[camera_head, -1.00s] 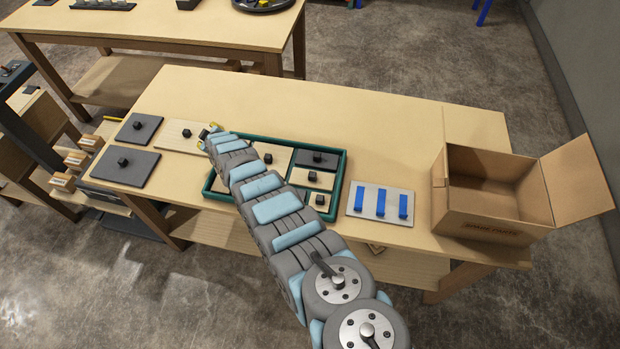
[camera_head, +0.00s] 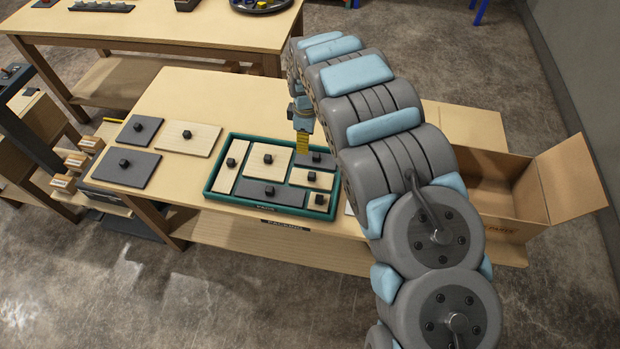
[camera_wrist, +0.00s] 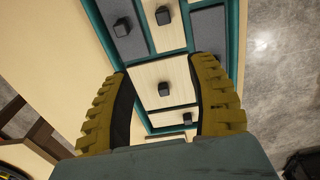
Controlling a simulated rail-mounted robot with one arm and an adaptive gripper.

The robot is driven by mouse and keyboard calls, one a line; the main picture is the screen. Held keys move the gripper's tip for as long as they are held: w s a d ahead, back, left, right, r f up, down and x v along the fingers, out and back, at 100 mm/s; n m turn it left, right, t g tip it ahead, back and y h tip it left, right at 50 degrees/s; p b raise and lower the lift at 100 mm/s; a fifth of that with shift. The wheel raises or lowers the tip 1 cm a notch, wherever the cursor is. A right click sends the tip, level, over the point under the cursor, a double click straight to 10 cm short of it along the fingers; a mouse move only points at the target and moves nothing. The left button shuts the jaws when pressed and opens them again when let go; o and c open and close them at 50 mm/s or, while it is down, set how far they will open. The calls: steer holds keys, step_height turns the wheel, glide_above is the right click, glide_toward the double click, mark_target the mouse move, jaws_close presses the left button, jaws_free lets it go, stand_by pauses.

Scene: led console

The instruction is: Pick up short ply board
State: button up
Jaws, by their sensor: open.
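A short pale ply board (camera_head: 323,181) with a black knob lies in the right part of the green-rimmed tray (camera_head: 211,182). My gripper (camera_head: 303,153) is above the right part of the tray, pointing down, open and empty. The fingers are apart from the knob. Part of the tray is hidden behind the fingers.
The tray also holds a large ply board (camera_head: 262,171), a narrow ply board (camera_head: 224,177), a small ply board and dark boards (camera_head: 255,190). Another ply board (camera_head: 203,139) and two dark boards lie left of it. An open carton (camera_head: 550,190) stands right, partly behind my arm.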

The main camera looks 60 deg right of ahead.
steer(key=s, duration=0.2)
steer(key=b, duration=0.2)
glide_above(311, 174)
steer(key=shift+s+f, duration=0.1)
steer(key=shift+f, duration=5.65)
steer(key=shift+f, duration=0.1)
steer(key=shift+f, duration=2.4)
steer(key=shift+c, duration=0.2)
jaws_close()
